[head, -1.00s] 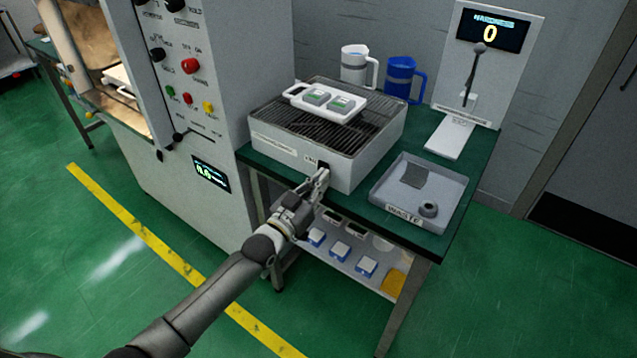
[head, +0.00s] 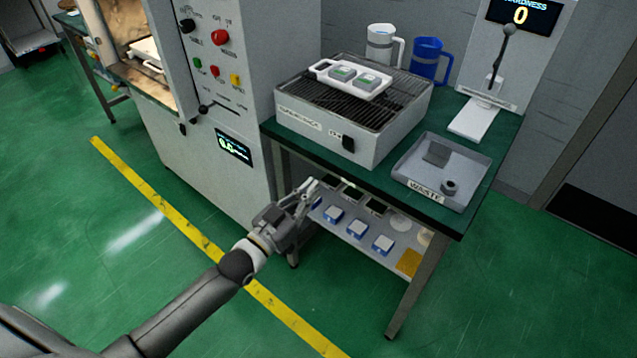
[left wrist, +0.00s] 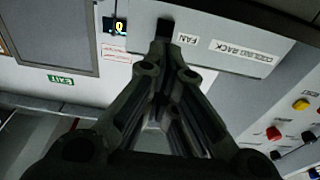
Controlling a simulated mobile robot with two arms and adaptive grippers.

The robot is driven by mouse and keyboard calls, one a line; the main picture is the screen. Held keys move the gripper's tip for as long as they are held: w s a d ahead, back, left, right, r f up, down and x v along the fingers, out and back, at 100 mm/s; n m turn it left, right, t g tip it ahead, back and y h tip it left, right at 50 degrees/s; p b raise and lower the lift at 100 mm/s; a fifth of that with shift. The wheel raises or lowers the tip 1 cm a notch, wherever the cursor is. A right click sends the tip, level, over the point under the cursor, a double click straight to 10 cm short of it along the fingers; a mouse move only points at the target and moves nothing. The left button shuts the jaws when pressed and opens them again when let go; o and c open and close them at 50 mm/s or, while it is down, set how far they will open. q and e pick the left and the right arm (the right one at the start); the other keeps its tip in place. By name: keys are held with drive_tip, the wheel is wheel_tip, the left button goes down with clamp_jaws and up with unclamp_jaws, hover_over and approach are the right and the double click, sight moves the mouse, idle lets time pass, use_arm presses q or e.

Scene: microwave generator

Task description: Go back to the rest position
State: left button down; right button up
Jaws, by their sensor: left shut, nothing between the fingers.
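My left gripper (head: 308,190) is in the head view, in front of the green table's front edge and lower than the tabletop. It is shut and empty. It is apart from the cooling rack box (head: 345,150), whose black fan switch (head: 348,143) shows on the front face. In the left wrist view the gripper's fingers (left wrist: 165,55) point toward the rack's front, with the fan switch (left wrist: 165,28) just beyond the tips. My right gripper is not in view.
A white tray with two pieces (head: 322,66) lies on the rack. A waste tray (head: 405,165) is at the table's right. A lower shelf (head: 335,242) holds several blue-and-white items. The large machine (head: 215,175) stands left. Green floor in front is clear.

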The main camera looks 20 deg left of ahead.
use_arm(q)
drive_tip(key=shift+s+a, duration=0.1)
drive_tip(key=shift+s, duration=0.15)
drive_tip(key=shift+f, duration=0.15)
drive_tip(key=s+a+f+n+g+y, duration=0.1)
drive_tip(key=s+a+f+g+y, duration=0.2)
drive_tip(key=f, duration=0.8)
drive_tip(key=s+a+f+g, duration=0.15)
drive_tip(key=s+f, duration=0.35)
drive_tip(key=f, duration=0.6)
drive_tip(key=s+a+f+n+g+y, duration=0.1)
drive_tip(key=s+f+g+y, duration=0.2)
drive_tip(key=f, duration=0.8)
drive_tip(key=s+f+g, duration=0.3)
drive_tip(key=s+f, duration=0.3)
drive_tip(key=s, duration=0.6)
drive_tip(key=s+d+f+g, duration=0.1)
drive_tip(key=s+f+g, duration=0.2)
drive_tip(key=s+f, duration=0.4)
drive_tip(key=s+f+g, duration=0.4)
drive_tip(key=s+f, duration=0.3)
drive_tip(key=s, duration=0.9)
drive_tip(key=shift+s+d+y, duration=0.25)
drive_tip(key=shift+s+y, duration=0.05)
drive_tip(key=shift+y, duration=0.1)
